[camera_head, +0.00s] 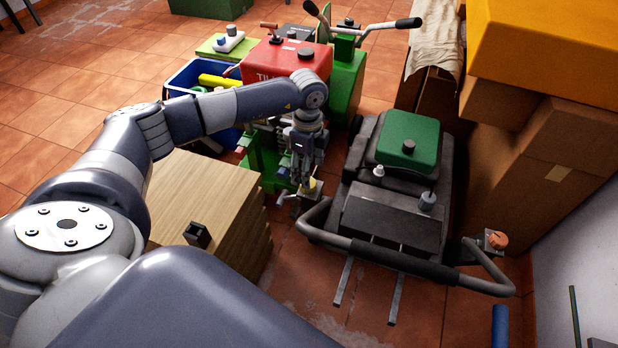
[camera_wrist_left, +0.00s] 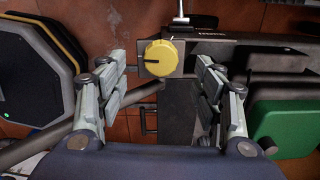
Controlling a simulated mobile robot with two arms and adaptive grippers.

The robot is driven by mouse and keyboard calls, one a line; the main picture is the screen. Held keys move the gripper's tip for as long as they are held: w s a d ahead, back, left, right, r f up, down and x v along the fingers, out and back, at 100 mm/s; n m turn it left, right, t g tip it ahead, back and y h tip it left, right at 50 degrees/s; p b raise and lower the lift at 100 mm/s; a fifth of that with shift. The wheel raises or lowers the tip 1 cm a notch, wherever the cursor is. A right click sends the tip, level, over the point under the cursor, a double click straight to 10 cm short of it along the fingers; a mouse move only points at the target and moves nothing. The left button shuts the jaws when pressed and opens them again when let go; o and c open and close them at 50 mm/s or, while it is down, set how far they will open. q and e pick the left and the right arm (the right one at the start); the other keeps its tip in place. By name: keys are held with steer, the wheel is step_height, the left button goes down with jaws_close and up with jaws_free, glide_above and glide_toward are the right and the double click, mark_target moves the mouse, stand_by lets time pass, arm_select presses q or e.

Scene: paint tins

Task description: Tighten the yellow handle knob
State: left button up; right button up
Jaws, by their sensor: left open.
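The yellow handle knob (camera_wrist_left: 160,58) shows in the left wrist view as a round, ridged yellow cap with a dark slot at its left side. It sits on a dark bracket by the machine's grey handle bar. In the head view the yellow knob (camera_head: 313,186) shows just under my left gripper (camera_head: 302,180). In the left wrist view my left gripper (camera_wrist_left: 168,90) is open, its two fingers spread wide on either side of the knob, with gaps between. I cannot tell how far the fingertips are above it. My right gripper is not in view.
A black machine with a green tank (camera_head: 408,138) and a bent handle bar (camera_head: 380,252) stands at the right, with an orange knob (camera_head: 497,240) on its far right handle. Red-and-green machinery (camera_head: 290,62) is behind; cardboard boxes (camera_head: 570,150) line the right.

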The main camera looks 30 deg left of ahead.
arm_select(q)
step_height(320, 180, down, 5)
steer(key=shift+f+b, duration=0.1)
steer(key=shift+b, duration=0.25)
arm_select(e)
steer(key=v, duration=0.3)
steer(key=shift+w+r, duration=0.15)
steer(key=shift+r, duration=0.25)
arm_select(q)
steer(key=c, duration=1.1)
